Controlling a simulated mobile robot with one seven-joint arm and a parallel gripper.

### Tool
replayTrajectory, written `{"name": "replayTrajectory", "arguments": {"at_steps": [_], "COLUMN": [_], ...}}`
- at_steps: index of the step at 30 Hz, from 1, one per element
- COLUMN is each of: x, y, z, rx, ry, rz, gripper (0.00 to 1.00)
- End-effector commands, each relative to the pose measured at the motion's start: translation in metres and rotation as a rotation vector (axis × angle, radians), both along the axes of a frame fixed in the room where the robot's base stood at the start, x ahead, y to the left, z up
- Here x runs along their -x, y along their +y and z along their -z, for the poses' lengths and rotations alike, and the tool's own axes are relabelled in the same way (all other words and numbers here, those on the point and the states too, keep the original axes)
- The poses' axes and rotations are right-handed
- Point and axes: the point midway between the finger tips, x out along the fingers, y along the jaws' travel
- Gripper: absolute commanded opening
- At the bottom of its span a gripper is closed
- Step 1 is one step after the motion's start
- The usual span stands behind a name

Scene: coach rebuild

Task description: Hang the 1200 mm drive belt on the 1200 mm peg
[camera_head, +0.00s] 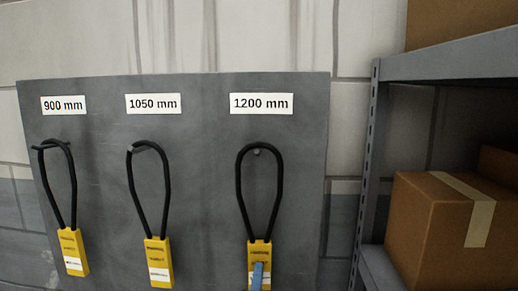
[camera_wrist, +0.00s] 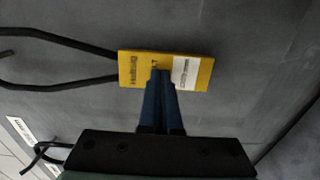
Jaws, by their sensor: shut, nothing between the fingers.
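The grey board (camera_head: 205,190) carries a label reading 1200 mm (camera_head: 262,104). Below the label, the small 1200 mm peg (camera_head: 257,152) shows just inside the top of a black belt loop (camera_head: 239,190). The loop hangs down from there to a yellow sleeve (camera_head: 260,247), whose print is too small to read. My gripper (camera_head: 259,266) is in front of the sleeve's lower part. In the wrist view, my gripper (camera_wrist: 160,74) has its blue fingers together, their tips overlapping the edge of the yellow sleeve (camera_wrist: 198,84). I cannot tell whether they touch it.
Two similar belts with yellow sleeves hang at left under the labels 900 mm (camera_head: 63,105) and 1050 mm (camera_head: 153,104). A grey metal shelf (camera_head: 370,170) with cardboard boxes (camera_head: 425,240) stands close on the right. The board between the belts is bare.

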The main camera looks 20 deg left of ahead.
Motion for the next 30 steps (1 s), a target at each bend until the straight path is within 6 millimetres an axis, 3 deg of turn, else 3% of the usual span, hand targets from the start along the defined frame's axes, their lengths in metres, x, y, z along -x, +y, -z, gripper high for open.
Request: {"name": "replayTrajectory", "arguments": {"at_steps": [30], "x": [-0.007], "y": [0.0019], "z": [0.0], "rx": [0.0], "ry": [0.0], "rz": [0.0], "gripper": [0.0]}}
